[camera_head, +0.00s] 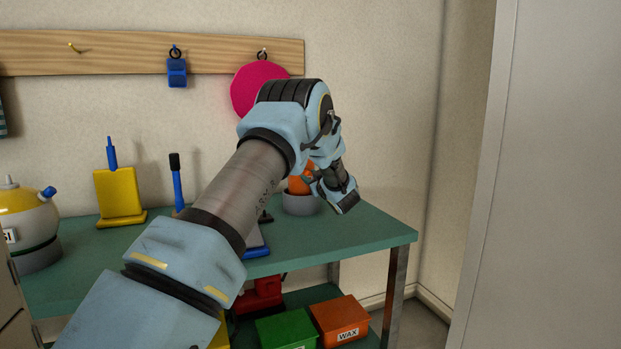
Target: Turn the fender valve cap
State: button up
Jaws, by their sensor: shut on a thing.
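An orange rounded thing, which looks like the fender (297,186), sits in a grey round base (299,205) at the back right of the green table. My arm reaches across the middle of the view, and my gripper (328,187) points down at the fender's right side, partly in front of it. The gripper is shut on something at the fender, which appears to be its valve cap. The cap itself is hidden behind the fingers and wrist, so its turn angle cannot be seen.
The green table (375,234) has free room right of the base. A yellow block with a blue stem (119,192) and a white-yellow round container (30,222) stand left. A pink disc (252,84) hangs behind my wrist. Green and orange boxes (341,318) sit below. A pale panel (550,180) stands right.

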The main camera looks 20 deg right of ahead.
grip_shut()
jog(key=shift+r+m+p, duration=0.1)
jog(key=shift+m+p, duration=0.25)
jog(key=shift+m, duration=0.05)
jog(key=m+p, duration=0.2)
jog(key=m, duration=0.1)
jog(key=m+p, duration=0.3)
jog(key=m, duration=0.1)
jog(key=shift+d+m, duration=0.1)
jog(key=shift+m, duration=0.2)
jog(key=m+p, duration=0.2)
jog(key=m, duration=0.2)
jog(key=shift+f+m+p, duration=0.2)
jog(key=shift+m+p, duration=0.55)
jog(key=shift+m, duration=1.45)
jog(key=o, duration=0.9)
grip_release()
